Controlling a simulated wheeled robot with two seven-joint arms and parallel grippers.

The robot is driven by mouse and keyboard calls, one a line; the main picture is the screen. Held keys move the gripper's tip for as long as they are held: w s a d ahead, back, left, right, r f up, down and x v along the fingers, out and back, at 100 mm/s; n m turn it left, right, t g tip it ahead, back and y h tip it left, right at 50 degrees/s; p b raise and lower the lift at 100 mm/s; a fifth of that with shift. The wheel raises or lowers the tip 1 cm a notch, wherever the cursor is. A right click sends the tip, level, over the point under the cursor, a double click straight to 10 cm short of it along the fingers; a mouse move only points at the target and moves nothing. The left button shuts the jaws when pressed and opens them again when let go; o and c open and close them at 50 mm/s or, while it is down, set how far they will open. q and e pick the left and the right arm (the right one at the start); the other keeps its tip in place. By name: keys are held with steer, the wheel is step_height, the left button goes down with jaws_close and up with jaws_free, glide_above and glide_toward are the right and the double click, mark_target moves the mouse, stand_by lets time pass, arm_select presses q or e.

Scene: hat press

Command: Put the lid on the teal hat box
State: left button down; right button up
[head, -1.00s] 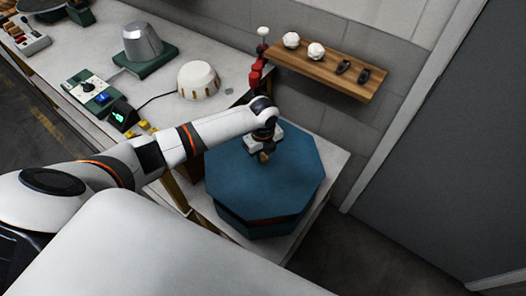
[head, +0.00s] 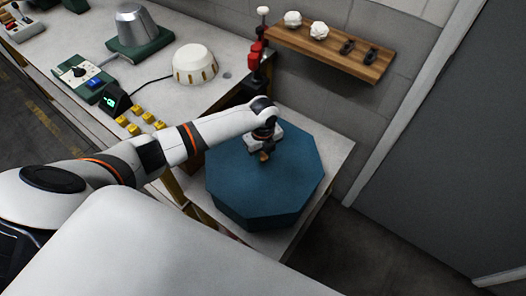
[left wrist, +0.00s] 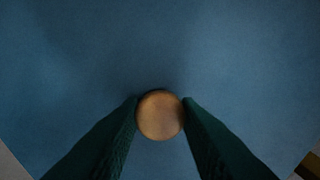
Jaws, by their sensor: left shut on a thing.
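The octagonal teal lid (head: 295,168) lies on top of the teal hat box (head: 262,219) in the head view, on the low white stand. No gap shows between them along the front side. My left gripper (head: 264,153) is over the lid's middle, shut on the lid's round wooden knob. In the left wrist view the knob (left wrist: 160,115) sits between the two dark green fingertips, with the lid's blue surface (left wrist: 160,50) behind it. The far side of the box is hidden. My right gripper is not in view.
The white stand (head: 335,150) shows around the box. A wooden wall shelf (head: 330,52) with two white knobs is behind. The workbench at left carries a white domed form (head: 194,64), a red clamp (head: 256,55) and yellow blocks (head: 135,118). A grey door is at right.

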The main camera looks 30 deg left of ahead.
arm_select(q)
steer(key=shift+f, duration=0.55)
steer(key=shift+f, duration=0.25)
steer(key=c, duration=1)
jaws_free()
